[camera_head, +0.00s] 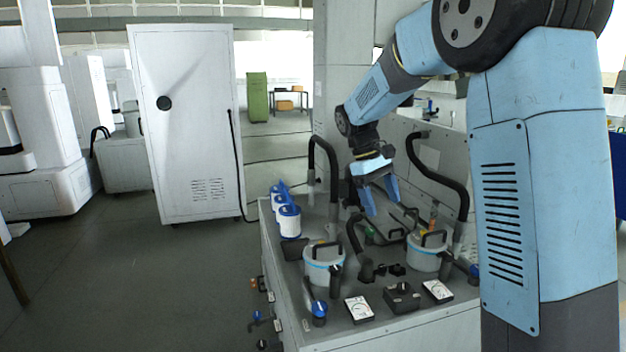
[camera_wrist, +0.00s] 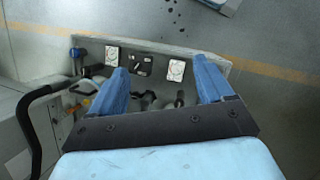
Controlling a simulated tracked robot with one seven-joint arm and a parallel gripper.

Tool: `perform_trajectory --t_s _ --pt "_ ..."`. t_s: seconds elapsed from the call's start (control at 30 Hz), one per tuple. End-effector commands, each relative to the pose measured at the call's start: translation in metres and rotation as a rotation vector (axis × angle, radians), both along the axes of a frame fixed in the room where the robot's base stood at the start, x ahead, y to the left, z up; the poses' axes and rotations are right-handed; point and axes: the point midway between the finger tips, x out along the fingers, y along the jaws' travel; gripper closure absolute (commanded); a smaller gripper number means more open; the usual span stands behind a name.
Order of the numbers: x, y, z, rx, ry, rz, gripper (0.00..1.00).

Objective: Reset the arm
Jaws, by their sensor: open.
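My light-blue arm comes in from the right in the head view and bends down over the machine's bench. My gripper (camera_head: 381,197) hangs above the back of the bench top (camera_head: 389,325), its two blue fingers pointing down. In the wrist view my gripper (camera_wrist: 166,90) shows its fingers spread wide apart with nothing between them but the bench farther below. The gripper is open and empty, and it seems to touch nothing.
Two lidded pots (camera_head: 323,265) (camera_head: 427,250), black hoses (camera_head: 440,170), gauges (camera_head: 359,309) and blue-white canisters (camera_head: 289,221) crowd the bench top around the gripper. A tall white cabinet (camera_head: 187,120) stands left. The floor (camera_head: 140,285) left of the bench is clear.

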Motion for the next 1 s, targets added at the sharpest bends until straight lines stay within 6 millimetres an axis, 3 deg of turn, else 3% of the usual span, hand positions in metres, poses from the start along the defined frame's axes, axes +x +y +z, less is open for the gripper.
perform_trajectory --t_s 0.2,0.5,1.0 --pt "-0.045 -0.024 0.031 0.086 -0.12 -0.082 0.2" --pt "-0.109 -0.047 0.058 0.187 -0.288 -0.196 0.2" --pt "-0.217 -0.066 0.071 0.324 -0.577 -0.385 0.2"
